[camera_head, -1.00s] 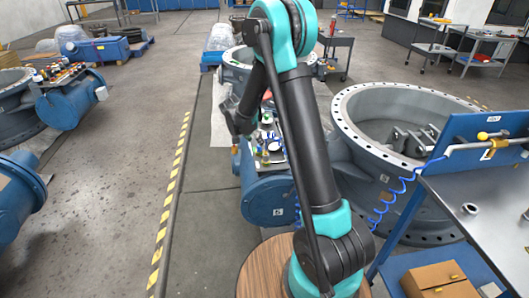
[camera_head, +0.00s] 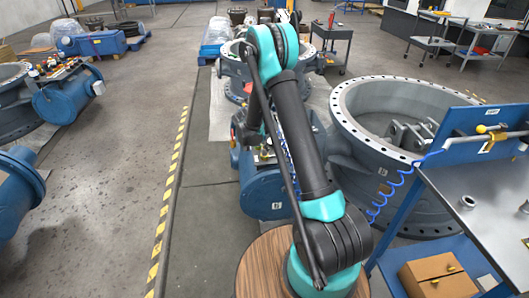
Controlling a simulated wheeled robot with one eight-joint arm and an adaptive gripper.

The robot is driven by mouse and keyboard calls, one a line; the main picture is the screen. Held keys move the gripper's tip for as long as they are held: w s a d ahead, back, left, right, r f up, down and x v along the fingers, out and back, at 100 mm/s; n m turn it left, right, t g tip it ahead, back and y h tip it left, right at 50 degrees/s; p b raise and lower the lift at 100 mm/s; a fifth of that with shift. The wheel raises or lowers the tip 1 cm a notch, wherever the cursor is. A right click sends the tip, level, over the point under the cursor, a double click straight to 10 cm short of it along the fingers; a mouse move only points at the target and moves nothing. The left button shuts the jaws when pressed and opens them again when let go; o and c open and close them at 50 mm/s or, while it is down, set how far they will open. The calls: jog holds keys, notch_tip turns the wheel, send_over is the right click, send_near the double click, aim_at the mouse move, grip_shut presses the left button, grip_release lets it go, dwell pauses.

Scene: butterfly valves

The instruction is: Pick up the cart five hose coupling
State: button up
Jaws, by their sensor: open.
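A small grey metal fitting (camera_head: 467,202), which looks like a hose coupling, stands on the grey top of the cart (camera_head: 462,180) at the right. I cannot read a number on this cart. Another small pale piece (camera_head: 524,207) shows at the right picture edge. My gripper (camera_head: 243,132) is a dark shape at the end of my folded arm, left of the upper link and over the blue valve body. It is mostly hidden by my arm, open, and well to the left of the cart and its fitting.
The cart has a blue back panel (camera_head: 465,133), a yellow-handled tool (camera_head: 490,129) and a coiled blue hose (camera_head: 392,193). A cardboard box (camera_head: 432,278) is on its lower shelf. A large grey flanged valve ring (camera_head: 345,108) stands beside it.

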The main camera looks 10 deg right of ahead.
aim_at(263, 148)
jog(key=shift+x, duration=2.25)
jog(key=c, duration=1.1)
